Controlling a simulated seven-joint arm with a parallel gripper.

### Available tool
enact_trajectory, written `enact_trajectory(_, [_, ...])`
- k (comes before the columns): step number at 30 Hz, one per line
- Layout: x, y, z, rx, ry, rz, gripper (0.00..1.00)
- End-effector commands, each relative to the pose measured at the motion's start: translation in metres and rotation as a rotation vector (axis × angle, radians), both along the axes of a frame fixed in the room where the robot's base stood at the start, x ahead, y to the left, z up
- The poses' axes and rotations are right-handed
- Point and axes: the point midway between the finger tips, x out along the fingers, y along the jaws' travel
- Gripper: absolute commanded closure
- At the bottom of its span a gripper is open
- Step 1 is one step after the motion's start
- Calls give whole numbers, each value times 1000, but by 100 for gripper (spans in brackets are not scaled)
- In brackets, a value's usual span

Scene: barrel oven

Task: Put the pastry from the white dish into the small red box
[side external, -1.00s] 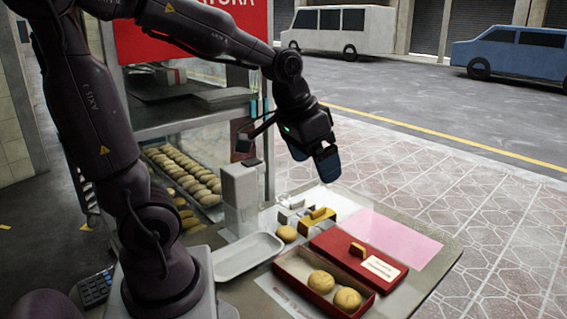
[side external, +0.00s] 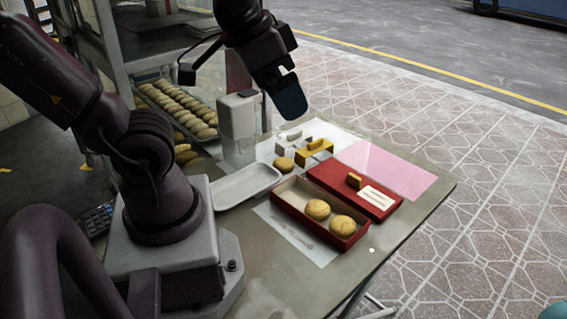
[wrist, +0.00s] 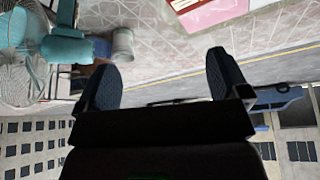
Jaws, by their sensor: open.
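The white dish (side external: 246,186) lies on the table in front of my base and looks empty. A round golden pastry (side external: 283,164) lies on the table just beyond its right end. The small red box (side external: 290,212) stands open to the right of the dish, with two round pastries (side external: 317,209) (side external: 342,225) inside. My gripper (side external: 290,99) is raised above the back of the table, away from the pastries. In the wrist view my gripper (wrist: 163,75) has its two fingers wide apart with nothing between them.
A yellow holder (side external: 315,150), a pink sheet (side external: 385,170) and a grey-white dispenser (side external: 238,117) are nearby. A glass case with a tray of pastries (side external: 178,108) stands at the back left.

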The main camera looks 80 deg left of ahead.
Motion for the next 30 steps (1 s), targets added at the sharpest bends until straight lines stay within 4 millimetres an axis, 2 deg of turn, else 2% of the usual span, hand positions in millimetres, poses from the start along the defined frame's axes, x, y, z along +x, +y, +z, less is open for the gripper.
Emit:
enact_trajectory(5, [17,43,-32,-26,183,189,6])
enact_trajectory(12, [42,123,-85,-92,346,407,6])
enact_trajectory(18, [46,197,-148,-159,418,536,6])
enact_trajectory(24, [43,253,-206,-190,419,593,6])
enact_trajectory(27, [51,271,-220,-170,385,577,6])
enact_trajectory(30, [67,286,-214,-114,318,538,6])
